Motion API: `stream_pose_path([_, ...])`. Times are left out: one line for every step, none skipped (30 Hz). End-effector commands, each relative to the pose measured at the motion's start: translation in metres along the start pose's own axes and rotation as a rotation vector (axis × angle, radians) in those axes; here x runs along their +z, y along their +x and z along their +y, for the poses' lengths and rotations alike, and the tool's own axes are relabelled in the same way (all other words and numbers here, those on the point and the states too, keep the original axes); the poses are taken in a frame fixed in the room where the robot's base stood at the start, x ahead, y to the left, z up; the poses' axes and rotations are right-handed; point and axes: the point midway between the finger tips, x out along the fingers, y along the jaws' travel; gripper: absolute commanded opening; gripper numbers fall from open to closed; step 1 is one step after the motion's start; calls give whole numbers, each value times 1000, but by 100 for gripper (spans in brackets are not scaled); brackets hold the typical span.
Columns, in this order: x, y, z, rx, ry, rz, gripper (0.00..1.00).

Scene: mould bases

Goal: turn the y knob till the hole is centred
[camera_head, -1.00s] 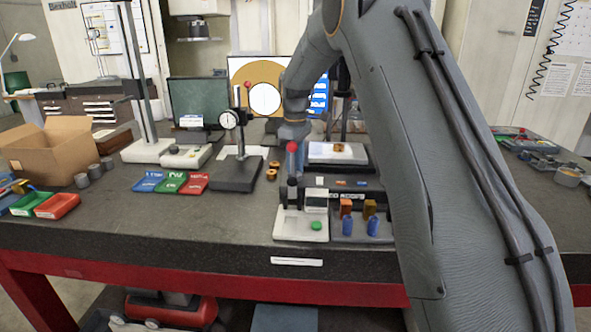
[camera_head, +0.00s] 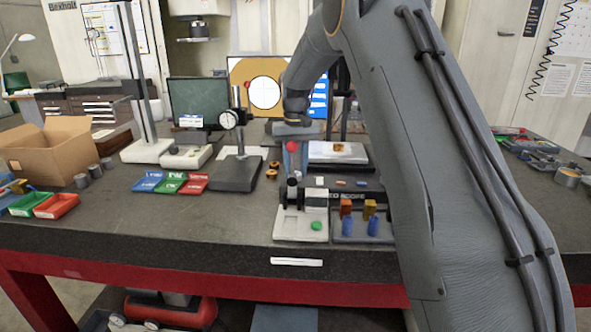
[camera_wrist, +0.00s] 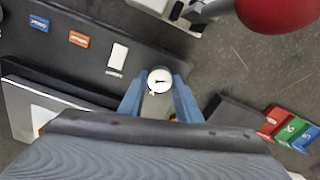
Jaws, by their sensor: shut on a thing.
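My gripper (camera_wrist: 158,92) points down with its blue fingers on either side of a small round white knob (camera_wrist: 159,77) with a dark mark on its top. I take this for the y knob; no letter on it is readable. The fingers are shut on it. In the head view my gripper (camera_head: 297,159) is beyond the red ball (camera_head: 292,146), and the knob is hidden there. The monitor (camera_head: 239,71) behind shows an orange-brown field with a white round hole (camera_head: 265,92) near its middle. I cannot tell whether it is exactly centred.
The red ball also shows close in the wrist view (camera_wrist: 278,12). A dial gauge stand (camera_head: 236,174) and coloured trays (camera_head: 169,183) stand to the left. A white-based device with a green button (camera_head: 316,225) is in front. Bare bench lies at front left.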

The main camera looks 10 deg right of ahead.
Motion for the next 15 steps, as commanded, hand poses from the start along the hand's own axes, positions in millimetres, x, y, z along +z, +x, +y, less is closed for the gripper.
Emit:
stream_pose_path([-1, -2, 0, 0, 44, 4, 8])
stream_pose_path([-1, -2, 0, 0, 72, 4, 8])
stream_pose_path([-1, -2, 0, 0, 109, 4, 8])
stream_pose_path([-1, -2, 0, 0, 137, 4, 8])
stream_pose_path([-1, -2, 0, 0, 164, 4, 8])
stream_pose_path([-1, -2, 0, 0, 200, 4, 8])
stream_pose_path([-1, -2, 0, 0, 226, 4, 8])
stream_pose_path([-1, -2, 0, -1, 251, 4, 8])
stream_pose_path([-1, -2, 0, -1, 283, 4, 8])
stream_pose_path([-1, -2, 0, -1, 306, 4, 8])
stream_pose_path([-1, -2, 0, -1, 329, 4, 8])
stream_pose_path([-1, -2, 0, -1, 357, 5, 8])
stream_pose_path([-1, -2, 0, -1, 378, 5, 8])
stream_pose_path([-1, -2, 0, -1, 397, 5, 8])
stream_pose_path([-1, -2, 0, -1, 421, 5, 8])
